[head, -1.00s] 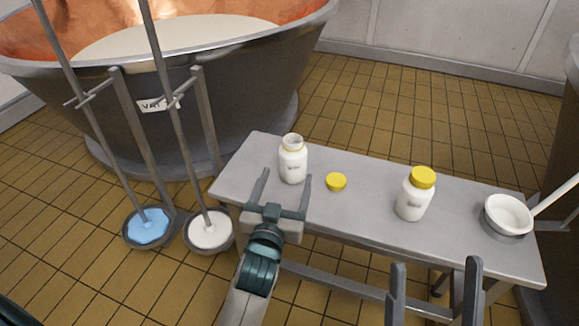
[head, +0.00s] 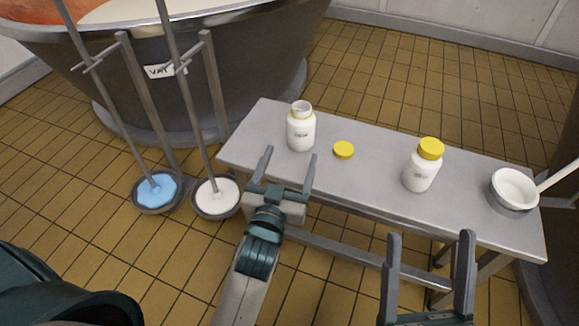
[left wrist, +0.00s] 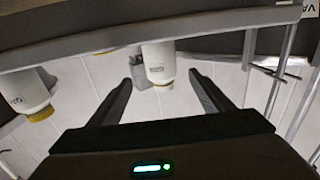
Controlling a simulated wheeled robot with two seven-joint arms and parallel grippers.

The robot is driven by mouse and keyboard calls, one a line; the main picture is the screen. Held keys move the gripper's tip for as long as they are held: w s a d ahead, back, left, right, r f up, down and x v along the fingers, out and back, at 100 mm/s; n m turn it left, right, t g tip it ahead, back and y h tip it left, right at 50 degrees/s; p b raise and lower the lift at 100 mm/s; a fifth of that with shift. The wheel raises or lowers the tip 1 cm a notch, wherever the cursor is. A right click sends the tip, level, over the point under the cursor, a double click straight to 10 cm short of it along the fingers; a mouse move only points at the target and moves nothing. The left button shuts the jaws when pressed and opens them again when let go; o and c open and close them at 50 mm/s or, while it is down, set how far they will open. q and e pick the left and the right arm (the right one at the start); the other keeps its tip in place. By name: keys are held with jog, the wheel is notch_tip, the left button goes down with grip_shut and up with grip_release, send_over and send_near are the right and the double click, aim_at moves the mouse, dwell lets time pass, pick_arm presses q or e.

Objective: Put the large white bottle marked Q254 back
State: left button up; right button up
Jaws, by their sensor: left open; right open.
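A white bottle without a cap (head: 301,132) stands upright near the left end of the grey bench (head: 357,186). A yellow cap (head: 343,150) lies beside it. A second white bottle with a yellow cap (head: 420,173) stands further right. Both labels are too small to read. My left gripper (head: 287,170) is open and empty at the bench's near edge, in front of the uncapped bottle, not touching it. The left wrist view shows the uncapped bottle (left wrist: 158,62) upside down, between and beyond the fingers. My right gripper (head: 429,265) is open and empty, before the bench's right half.
A white bowl-like vessel with a handle (head: 514,189) is at the bench's right end. Two tall-handled tools stand in floor dishes, one blue (head: 155,190), one white (head: 216,196). A large vat (head: 200,80) stands behind. Tiled floor is open beyond the bench.

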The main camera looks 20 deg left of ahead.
pick_arm(q)
jog(key=s+d+r+m+t+h, duration=0.2)
jog(key=s+d+r+t+h, duration=0.1)
jog(key=s, duration=0.7)
jog(key=s+d+r+m+t+h, duration=0.2)
jog(key=s+d+r+t+h, duration=0.2)
jog(key=s+r+h, duration=0.3)
jog(key=s+r, duration=0.3)
jog(key=shift+s+d+r, duration=0.2)
jog(key=shift+s+d, duration=0.1)
jog(key=shift+d, duration=0.1)
